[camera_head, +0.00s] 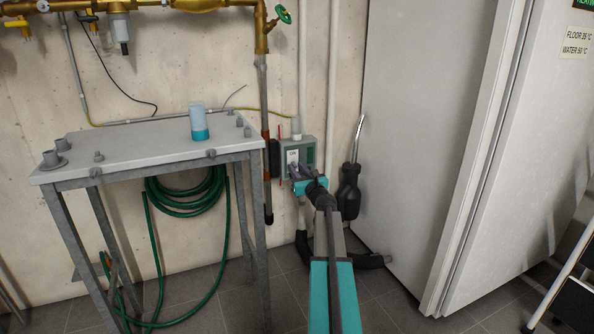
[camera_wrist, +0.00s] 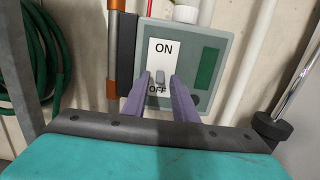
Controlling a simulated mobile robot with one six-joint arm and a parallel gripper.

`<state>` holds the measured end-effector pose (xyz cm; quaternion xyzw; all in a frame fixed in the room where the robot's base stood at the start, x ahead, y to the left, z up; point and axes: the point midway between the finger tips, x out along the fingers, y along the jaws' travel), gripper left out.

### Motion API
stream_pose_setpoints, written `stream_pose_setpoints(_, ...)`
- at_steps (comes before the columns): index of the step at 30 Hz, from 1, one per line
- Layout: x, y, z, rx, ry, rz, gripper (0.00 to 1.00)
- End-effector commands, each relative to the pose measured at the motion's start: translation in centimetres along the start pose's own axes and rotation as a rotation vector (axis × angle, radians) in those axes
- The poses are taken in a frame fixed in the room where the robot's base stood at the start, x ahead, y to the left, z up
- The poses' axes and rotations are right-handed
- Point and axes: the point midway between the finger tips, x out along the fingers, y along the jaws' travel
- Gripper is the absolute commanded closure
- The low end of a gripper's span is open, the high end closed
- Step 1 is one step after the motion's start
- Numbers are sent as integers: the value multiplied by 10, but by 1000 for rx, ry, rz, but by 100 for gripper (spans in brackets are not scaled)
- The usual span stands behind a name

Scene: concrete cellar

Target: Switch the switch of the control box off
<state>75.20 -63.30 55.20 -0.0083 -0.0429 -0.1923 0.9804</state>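The control box (camera_head: 310,150) is a grey-green box on the wall, right of the table in the head view. In the wrist view the control box (camera_wrist: 223,48) has a white plate marked ON above and OFF below. The small grey switch (camera_wrist: 160,78) sits on this plate, just above the word OFF; its exact tilt is hard to tell. My gripper (camera_wrist: 160,82) is open, its two purple fingers on either side of the switch with a gap between the tips. Contact with the box cannot be told. In the head view my gripper (camera_head: 299,171) covers the box's lower left.
A grey metal table (camera_head: 130,140) with a blue-and-clear cup (camera_head: 199,122) stands to the left. A green hose (camera_head: 190,207) hangs behind it. A black-handled tool (camera_head: 349,185) and a large white cabinet (camera_head: 430,130) stand right of the box. Pipes run beside the box.

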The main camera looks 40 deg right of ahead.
Motion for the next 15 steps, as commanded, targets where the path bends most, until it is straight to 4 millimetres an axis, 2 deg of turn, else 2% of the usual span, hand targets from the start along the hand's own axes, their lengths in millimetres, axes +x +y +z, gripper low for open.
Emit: stream_pose_setpoints(15, -5, 0, 1, 0, 0, 0, 70)
